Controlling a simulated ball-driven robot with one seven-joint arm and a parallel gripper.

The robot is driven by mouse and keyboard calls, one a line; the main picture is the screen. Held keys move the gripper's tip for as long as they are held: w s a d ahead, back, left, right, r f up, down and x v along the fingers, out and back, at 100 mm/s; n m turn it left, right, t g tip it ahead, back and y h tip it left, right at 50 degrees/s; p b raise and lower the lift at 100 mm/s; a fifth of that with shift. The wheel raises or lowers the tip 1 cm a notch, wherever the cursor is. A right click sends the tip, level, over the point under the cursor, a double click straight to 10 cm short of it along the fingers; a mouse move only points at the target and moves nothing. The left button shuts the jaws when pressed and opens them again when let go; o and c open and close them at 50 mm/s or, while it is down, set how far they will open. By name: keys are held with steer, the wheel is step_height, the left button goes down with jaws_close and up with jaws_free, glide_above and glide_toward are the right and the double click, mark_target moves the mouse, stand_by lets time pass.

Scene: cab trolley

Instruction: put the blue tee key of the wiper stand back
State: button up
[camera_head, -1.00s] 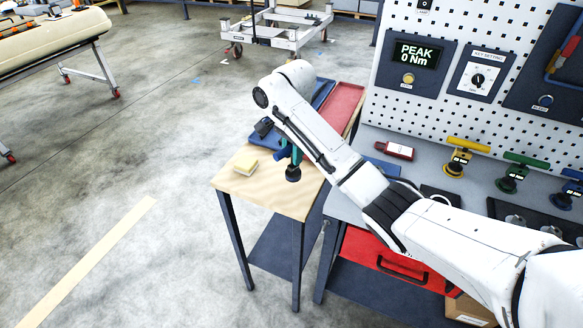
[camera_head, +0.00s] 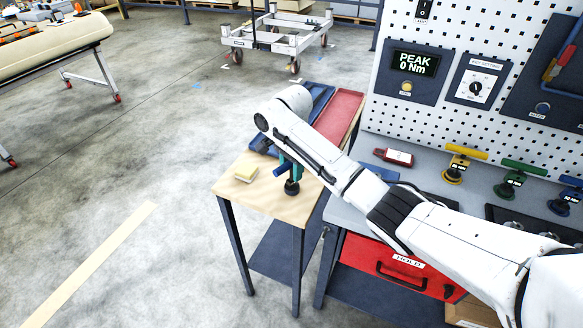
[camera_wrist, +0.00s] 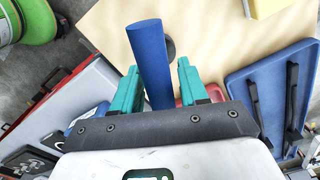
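My gripper (camera_wrist: 160,72) has teal fingers set closely on both sides of a blue bar (camera_wrist: 149,55), the handle of a tee key. The bar sticks out past the fingertips, and a dark round foot shows behind it. In the head view the tee key's dark foot (camera_head: 292,188) is over the wooden side table (camera_head: 265,200); whether it touches the top is hard to tell. My arm hides much of the key. Another blue tee key (camera_head: 567,196) stands at the right of the bench, beside a green one (camera_head: 520,173) and a yellow one (camera_head: 462,158).
A yellow sponge (camera_head: 246,174) lies on the side table. Behind my arm are a blue tray (camera_head: 322,97) and a red tray (camera_head: 341,108). A red drawer (camera_head: 395,268) is below the bench. A perforated panel with a PEAK display (camera_head: 415,63) stands behind.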

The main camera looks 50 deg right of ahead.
steer(key=shift+o, duration=0.7)
steer(key=shift+r, duration=0.1)
step_height(320, 180, up, 12)
steer(key=p, duration=0.3)
steer(key=shift+s, duration=0.1)
